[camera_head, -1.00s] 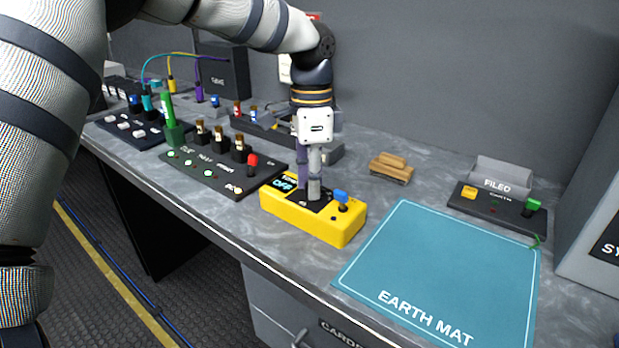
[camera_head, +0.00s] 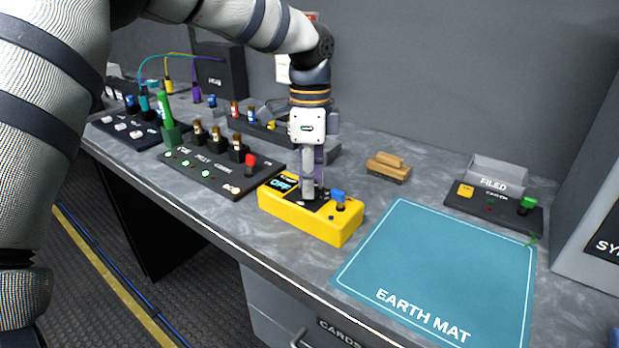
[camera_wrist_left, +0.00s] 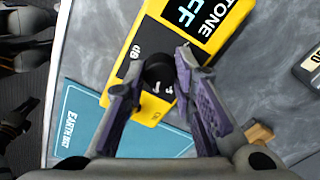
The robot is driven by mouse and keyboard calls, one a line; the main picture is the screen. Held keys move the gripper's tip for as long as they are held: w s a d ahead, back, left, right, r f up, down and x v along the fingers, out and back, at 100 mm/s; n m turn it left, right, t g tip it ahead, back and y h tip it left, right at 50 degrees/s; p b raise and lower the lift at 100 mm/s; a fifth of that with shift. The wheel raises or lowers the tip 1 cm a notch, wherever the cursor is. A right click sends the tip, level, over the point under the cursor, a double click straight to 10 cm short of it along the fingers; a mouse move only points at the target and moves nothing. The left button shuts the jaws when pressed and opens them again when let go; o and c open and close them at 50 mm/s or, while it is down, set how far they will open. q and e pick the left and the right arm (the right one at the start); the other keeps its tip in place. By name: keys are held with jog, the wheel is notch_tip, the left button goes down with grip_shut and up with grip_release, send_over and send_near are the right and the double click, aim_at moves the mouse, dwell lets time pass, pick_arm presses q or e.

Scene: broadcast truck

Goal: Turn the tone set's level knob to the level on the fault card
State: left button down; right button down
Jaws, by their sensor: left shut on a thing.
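The tone set (camera_head: 318,226) is a yellow box near the bench's front edge. Its display (camera_head: 283,184) reads OFF in the head view. In the left wrist view the tone set (camera_wrist_left: 214,70) shows the word TONE and part of its display. The black level knob (camera_wrist_left: 158,72) with a white mark sits beside a dB label. My left gripper (camera_head: 311,192) points down onto the tone set and is shut on the knob, with its fingers (camera_wrist_left: 160,66) on either side. The knob is mostly hidden in the head view. I cannot make out a fault card. My right gripper is not in view.
A blue lever or plug (camera_head: 339,197) stands on the tone set close to my fingers. A dark panel with a red knob (camera_head: 250,162) lies to the left. The earth mat (camera_head: 436,262) lies to the right, a wooden block (camera_head: 388,167) behind, and the FILED tray (camera_head: 497,180) farther right.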

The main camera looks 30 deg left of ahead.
pick_arm(q)
jog(key=c, duration=1.3)
grip_release()
jog(key=r, duration=1.2)
jog(key=shift+w+a, duration=0.1)
jog(key=shift+w, duration=0.1)
